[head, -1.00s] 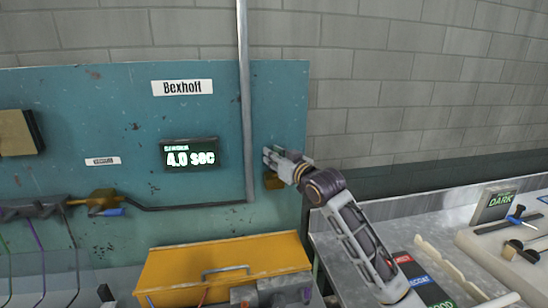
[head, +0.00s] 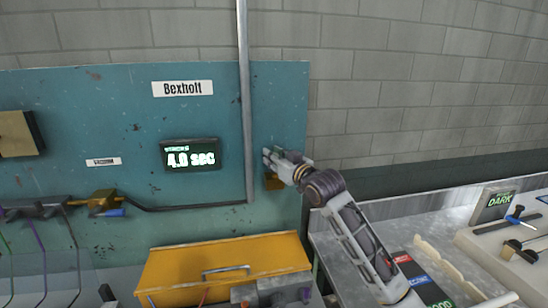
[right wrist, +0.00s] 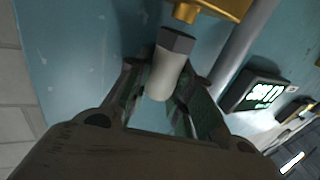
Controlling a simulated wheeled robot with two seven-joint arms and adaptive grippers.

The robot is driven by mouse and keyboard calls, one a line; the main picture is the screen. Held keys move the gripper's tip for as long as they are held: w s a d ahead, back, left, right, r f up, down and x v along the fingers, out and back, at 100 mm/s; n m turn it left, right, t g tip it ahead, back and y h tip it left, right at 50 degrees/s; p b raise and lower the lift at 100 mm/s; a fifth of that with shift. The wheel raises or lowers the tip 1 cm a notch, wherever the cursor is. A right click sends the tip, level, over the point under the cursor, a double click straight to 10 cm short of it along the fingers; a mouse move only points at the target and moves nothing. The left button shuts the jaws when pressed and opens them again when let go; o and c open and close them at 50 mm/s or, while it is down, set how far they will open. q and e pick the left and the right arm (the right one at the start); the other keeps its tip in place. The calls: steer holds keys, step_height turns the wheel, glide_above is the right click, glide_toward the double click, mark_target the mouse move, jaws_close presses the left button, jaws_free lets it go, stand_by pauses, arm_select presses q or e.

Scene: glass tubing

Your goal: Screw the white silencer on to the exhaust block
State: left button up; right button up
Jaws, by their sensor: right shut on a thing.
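The white silencer (right wrist: 163,75) has a dark grey hex end and shows in the right wrist view. My right gripper (right wrist: 158,88) is shut on its white body, with one finger on each side. In the head view, my right gripper (head: 268,158) is at the teal panel's right side, just above the visible part of the exhaust block (head: 273,182). The silencer is hidden there. I cannot make out my left gripper.
A grey vertical pipe (head: 245,100) runs just left of the block. A display (head: 190,155) reading 4.0 sec is beyond it. A yellow box (head: 220,265) stands below. A grey bench (head: 345,255) with trays and tools is at the right.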

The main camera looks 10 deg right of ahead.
arm_select(q)
steer(key=shift+d, duration=0.15)
steer(key=shift+d, duration=0.85)
arm_select(e)
steer(key=shift+f, duration=0.2)
arm_select(q)
steer(key=shift+a+r, duration=0.25)
steer(key=shift+a, duration=0.7)
steer(key=shift+d, duration=0.1)
steer(key=shift+d, duration=0.85)
